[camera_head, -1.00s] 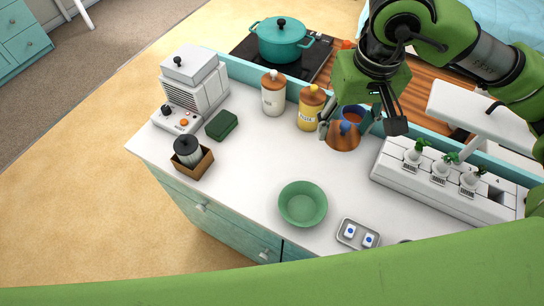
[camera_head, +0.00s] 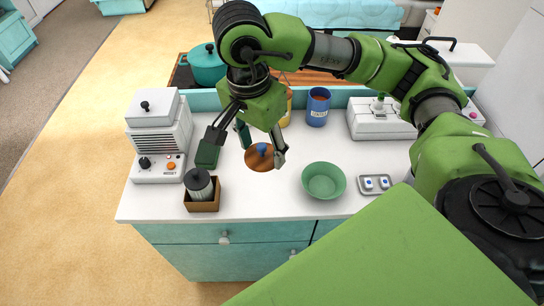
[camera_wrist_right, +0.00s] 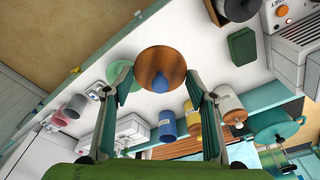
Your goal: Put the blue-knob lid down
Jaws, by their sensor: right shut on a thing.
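The lid (camera_head: 258,163) is a round brown disc with a blue knob (camera_head: 262,149) on top. My right gripper (camera_head: 261,154) is over it in the head view, fingers pointing down. In the right wrist view the lid (camera_wrist_right: 160,62) lies between the two fingertips, which are at opposite sides of its rim, with the knob (camera_wrist_right: 160,83) facing the camera. The gripper is shut on the lid. It is over the white counter (camera_head: 285,200); I cannot tell whether its underside touches the counter. My left gripper is not in view.
A green bowl (camera_head: 323,181) stands right of the lid, a small tray (camera_head: 375,193) beyond it. Left are a dark green sponge (camera_head: 207,155) and a jar in a brown box (camera_head: 203,206). A blue mug (camera_head: 317,112) stands behind. Counter in front of the lid is clear.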

